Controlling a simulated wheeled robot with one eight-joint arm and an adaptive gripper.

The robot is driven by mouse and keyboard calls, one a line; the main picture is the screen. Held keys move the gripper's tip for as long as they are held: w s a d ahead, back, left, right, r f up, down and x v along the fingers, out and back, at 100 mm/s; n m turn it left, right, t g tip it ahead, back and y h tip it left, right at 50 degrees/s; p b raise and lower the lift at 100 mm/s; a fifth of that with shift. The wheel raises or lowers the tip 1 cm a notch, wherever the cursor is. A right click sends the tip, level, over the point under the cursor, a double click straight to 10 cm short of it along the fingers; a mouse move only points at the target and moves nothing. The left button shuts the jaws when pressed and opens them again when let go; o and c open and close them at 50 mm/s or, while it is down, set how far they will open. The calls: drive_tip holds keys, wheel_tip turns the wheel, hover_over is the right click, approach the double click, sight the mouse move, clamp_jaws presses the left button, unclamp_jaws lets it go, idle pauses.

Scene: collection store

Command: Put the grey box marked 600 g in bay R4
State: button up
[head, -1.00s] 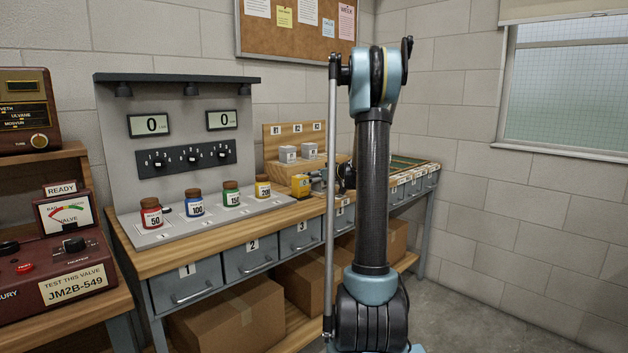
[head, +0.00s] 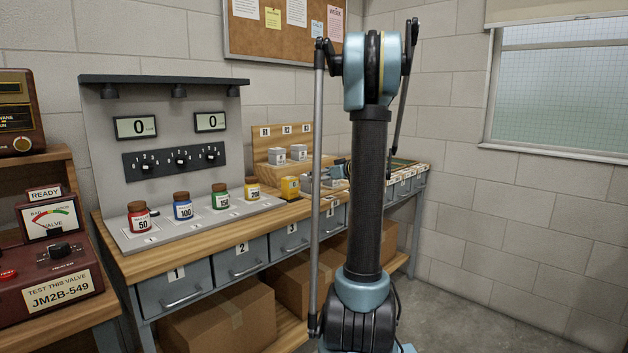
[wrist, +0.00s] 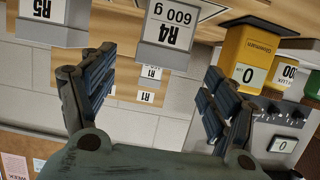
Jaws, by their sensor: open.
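The grey box marked 600 g (wrist: 165,28) shows upside down at the top of the wrist view, with R4 on the same face. In the head view my gripper (head: 337,171) is small, partly hidden by my arm. I cannot tell whether the box is seated in bay R4.
A grey part marked R5 (wrist: 50,20) lies left of the box in the wrist view. A yellow unit reading 0 (wrist: 247,62) stands right of it. Grey boxes (head: 278,157) sit on the wooden rack (head: 262,143) behind. Coloured jars (head: 183,207) stand on the panel further left.

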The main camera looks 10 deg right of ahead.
drive_tip(key=shift+s+d+r, duration=0.15)
drive_tip(key=shift+s+d, duration=0.2)
drive_tip(key=shift+s, duration=0.15)
drive_tip(key=s+a+g, duration=0.1)
drive_tip(key=s+a, duration=0.1)
drive_tip(key=s, duration=0.2)
drive_tip(key=s+a+f+g, duration=0.1)
drive_tip(key=s+a, duration=0.2)
drive_tip(key=s, duration=0.1)
drive_tip(key=s+a+f+g, duration=0.1)
drive_tip(key=s+a, duration=0.1)
drive_tip(key=s, duration=0.2)
drive_tip(key=shift+a+f+m+g+h, duration=0.2)
drive_tip(key=shift+a+m+g+h, duration=0.1)
drive_tip(key=shift+a+m+h, duration=0.1)
drive_tip(key=s+a+f+m+g+h, duration=0.15)
drive_tip(key=s+f, duration=0.25)
drive_tip(key=s, duration=0.4)
drive_tip(key=s+f+m+g+h, duration=0.1)
drive_tip(key=s+f+g, duration=0.15)
drive_tip(key=s, duration=0.65)
drive_tip(key=s+a+f+m+g+h, duration=0.15)
drive_tip(key=s+f, duration=0.25)
drive_tip(key=s, duration=0.4)
drive_tip(key=s+d+f+m+h, duration=0.2)
drive_tip(key=s+d+f, duration=0.3)
drive_tip(key=s, duration=0.5)
drive_tip(key=shift+s+d+f+g+h, duration=0.3)
drive_tip(key=shift+f+h, duration=0.25)
drive_tip(key=shift+h, duration=0.25)
